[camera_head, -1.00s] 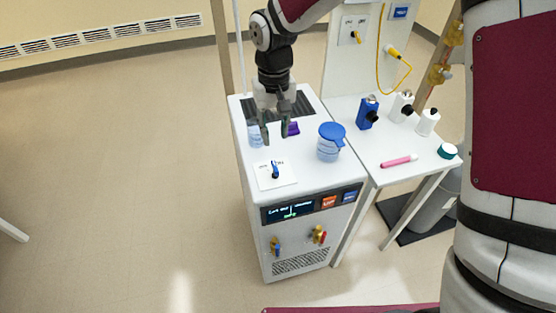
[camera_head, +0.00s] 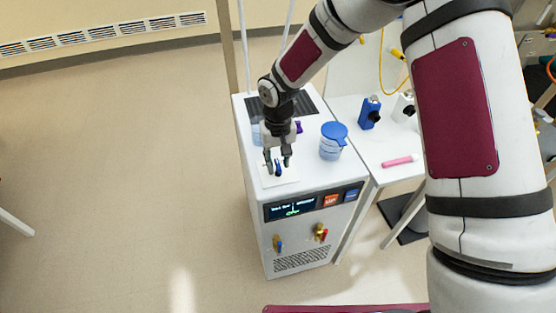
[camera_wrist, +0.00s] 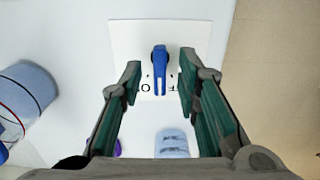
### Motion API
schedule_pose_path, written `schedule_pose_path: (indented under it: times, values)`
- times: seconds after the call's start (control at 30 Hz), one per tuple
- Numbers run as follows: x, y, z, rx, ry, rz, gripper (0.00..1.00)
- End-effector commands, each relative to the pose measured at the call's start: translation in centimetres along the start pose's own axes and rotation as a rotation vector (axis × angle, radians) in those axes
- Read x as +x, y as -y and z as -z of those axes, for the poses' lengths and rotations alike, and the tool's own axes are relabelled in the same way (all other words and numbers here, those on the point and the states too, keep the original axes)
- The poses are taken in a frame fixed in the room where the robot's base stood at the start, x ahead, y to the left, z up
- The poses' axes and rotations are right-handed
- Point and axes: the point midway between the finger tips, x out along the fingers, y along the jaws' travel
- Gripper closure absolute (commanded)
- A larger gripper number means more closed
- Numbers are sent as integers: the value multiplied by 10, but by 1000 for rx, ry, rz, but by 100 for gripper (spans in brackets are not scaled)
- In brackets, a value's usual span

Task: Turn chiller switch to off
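The chiller (camera_head: 258,224) is a white cabinet with a dark display on its front. Its switch (camera_wrist: 160,70) is a blue lever on a white plate (camera_wrist: 125,40) on the chiller's top. In the wrist view the lever runs along the picture's up-down direction, and the plate's lettering is partly hidden. My gripper (camera_head: 279,170) is over the plate, with its fingers apart on either side of the lever. In the wrist view the gripper (camera_wrist: 158,80) shows a gap on both sides of the lever and holds nothing.
A blue-lidded container (camera_head: 332,142) stands right of the switch on the chiller. A small clear blue container (camera_wrist: 172,143) and a purple item (camera_head: 299,126) are close behind the gripper. A side table holds a blue bottle (camera_head: 369,113) and a pink marker (camera_head: 400,161).

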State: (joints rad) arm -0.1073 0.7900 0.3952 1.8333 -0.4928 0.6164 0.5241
Motion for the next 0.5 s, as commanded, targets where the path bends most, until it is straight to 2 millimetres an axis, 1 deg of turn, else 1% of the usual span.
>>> schedule_pose_path:
  times: [0.07,0.17,0.2,0.5]
  values:
    - [0,0,0,0,0,0,70]
    - [0,0,0,0,0,0,90]
    - [0,0,0,0,0,0,99]
    - [0,0,0,-7,0,0,100]
